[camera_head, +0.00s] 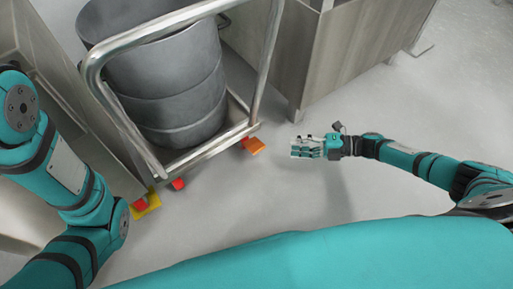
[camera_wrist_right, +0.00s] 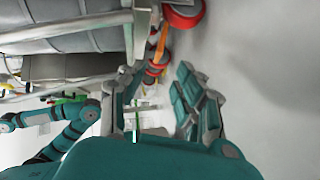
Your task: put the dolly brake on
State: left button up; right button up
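The dolly is a metal frame with a tall tubular handle (camera_head: 170,37); it carries grey stacked tubs (camera_head: 178,100). An orange pedal (camera_head: 254,146) sticks out at its near right corner beside a red caster. A yellow pedal (camera_head: 150,203) with a red part shows at the lower left. My right gripper (camera_head: 293,148) is low over the floor, to the right of the orange pedal and apart from it. In the right wrist view its fingers (camera_wrist_right: 157,75) are spread and empty, with red casters (camera_wrist_right: 184,12) and a thin orange part (camera_wrist_right: 161,42) beyond. My left gripper is out of view.
A grey cabinet (camera_head: 335,50) stands behind and right of the dolly. Another cabinet (camera_head: 85,125) is close on the dolly's left, near my left arm. The floor (camera_head: 400,115) around and right of my right gripper is clear.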

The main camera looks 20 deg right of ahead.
aim_at(256, 146)
jog(key=b+x, duration=0.5)
jog(key=x, duration=0.7)
jog(key=shift+w+a, duration=0.25)
jog(key=shift+a, duration=0.35)
jog(key=shift+c, duration=0.4)
grip_shut()
